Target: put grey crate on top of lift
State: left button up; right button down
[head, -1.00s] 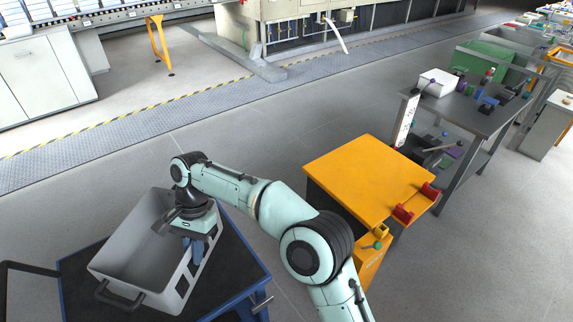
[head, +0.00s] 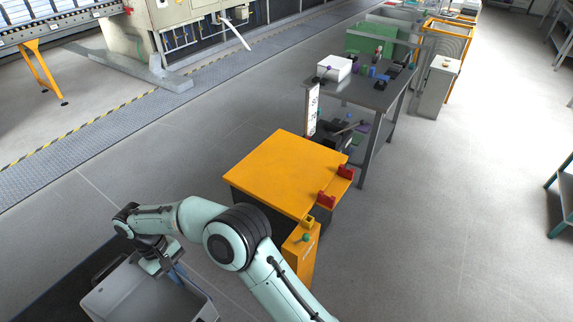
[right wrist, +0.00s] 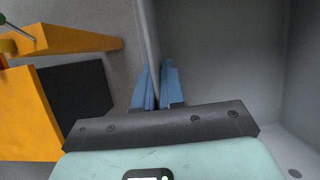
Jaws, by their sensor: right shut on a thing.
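The grey crate (head: 122,285) is an open box at the bottom left of the head view, its lower part cut off by the frame. My right gripper (head: 177,272) is shut on its right-hand wall. In the right wrist view the blue fingertips (right wrist: 157,88) lie on both sides of the crate wall (right wrist: 151,35). The orange-topped unit (head: 285,170), which looks like the lift, stands to the right of the crate with its top bare. I cannot tell how high the crate is above what is below. My left gripper is not in view.
A dark table top (head: 50,285) shows left of the crate. Red brackets (head: 326,198) and an orange post with a green knob (head: 305,238) stand at the orange unit's near right side. A grey metal table (head: 350,92) with small items stands behind.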

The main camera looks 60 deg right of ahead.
aim_at(301, 167)
jog(key=k+l+u, duration=0.15)
jog(key=l, duration=0.4)
jog(key=l+u, duration=0.1)
jog(key=l, duration=0.5)
jog(key=k+l+u, duration=0.15)
jog(key=l, duration=0.35)
jog(key=k+l+u, duration=0.1)
jog(key=l, duration=0.45)
jog(key=k+l+u, duration=0.15)
jog(key=k+l, duration=0.15)
jog(key=l, duration=0.2)
jog(key=k+l+u, duration=0.1)
jog(key=l, duration=0.4)
jog(key=k+l+u, duration=0.15)
jog(key=k+l, duration=0.15)
jog(key=l, duration=0.15)
jog(key=k+l+u, duration=0.1)
jog(key=k+l, duration=0.15)
jog(key=l, duration=0.2)
